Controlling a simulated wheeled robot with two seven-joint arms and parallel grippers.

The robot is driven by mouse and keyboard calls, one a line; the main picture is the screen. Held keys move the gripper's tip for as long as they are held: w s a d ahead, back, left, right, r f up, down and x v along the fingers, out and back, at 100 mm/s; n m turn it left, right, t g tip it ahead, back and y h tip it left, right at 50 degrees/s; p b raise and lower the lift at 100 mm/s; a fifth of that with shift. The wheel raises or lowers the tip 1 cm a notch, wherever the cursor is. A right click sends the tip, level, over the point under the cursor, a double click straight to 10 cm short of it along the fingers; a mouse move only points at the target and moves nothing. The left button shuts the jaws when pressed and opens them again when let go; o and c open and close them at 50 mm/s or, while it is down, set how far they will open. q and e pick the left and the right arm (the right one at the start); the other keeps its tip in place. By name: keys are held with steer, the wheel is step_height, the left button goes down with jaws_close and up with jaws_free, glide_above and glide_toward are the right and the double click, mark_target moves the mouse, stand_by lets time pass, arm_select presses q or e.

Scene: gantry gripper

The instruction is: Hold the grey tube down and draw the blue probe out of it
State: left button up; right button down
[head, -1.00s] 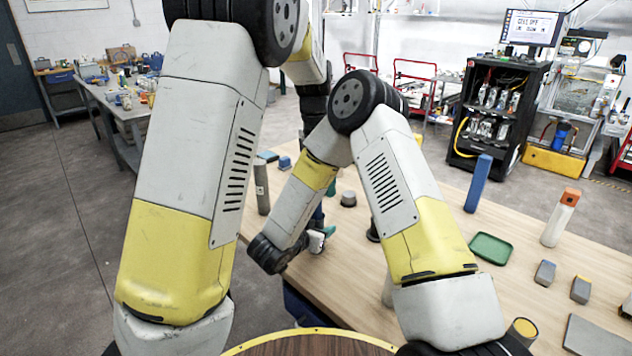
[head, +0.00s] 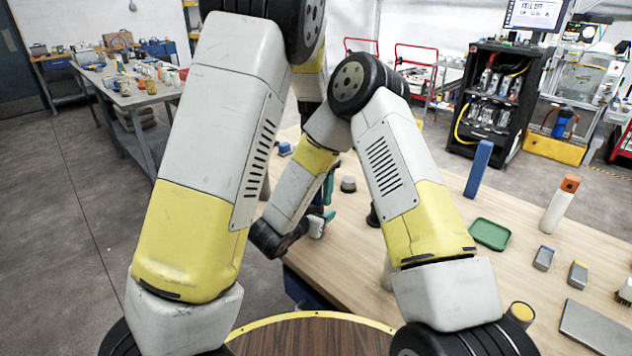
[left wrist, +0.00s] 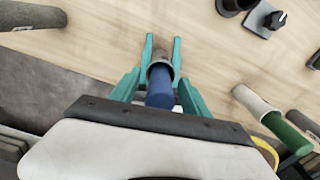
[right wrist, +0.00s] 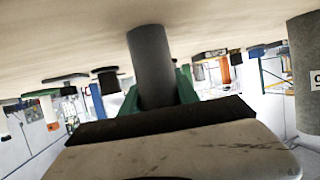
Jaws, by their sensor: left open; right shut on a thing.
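In the left wrist view the blue probe (left wrist: 160,90) sticks out of the mouth of the grey tube (left wrist: 161,62). The teal fingers of my left gripper (left wrist: 163,42) are open, one on each side of the probe and tube. In the right wrist view, which is upside down, the grey tube (right wrist: 152,60) stands against the table, and my right gripper (right wrist: 157,95) is shut on it.
On the wooden table (head: 400,300) stand a blue post (head: 478,168), an orange-topped white cylinder (head: 559,205), a green tray (head: 490,234) and small grey blocks (head: 543,258) at the right. A small dark knob (head: 348,184) stands near the grippers.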

arm_select(q)
steer(key=shift+f, duration=0.1)
jaws_close()
steer(key=shift+r, duration=0.2)
steer(key=shift+r, duration=1.35)
steer(key=shift+r, duration=0.15)
steer(key=shift+r, duration=1.35)
steer(key=shift+r, duration=0.1)
steer(key=shift+r, duration=1.4)
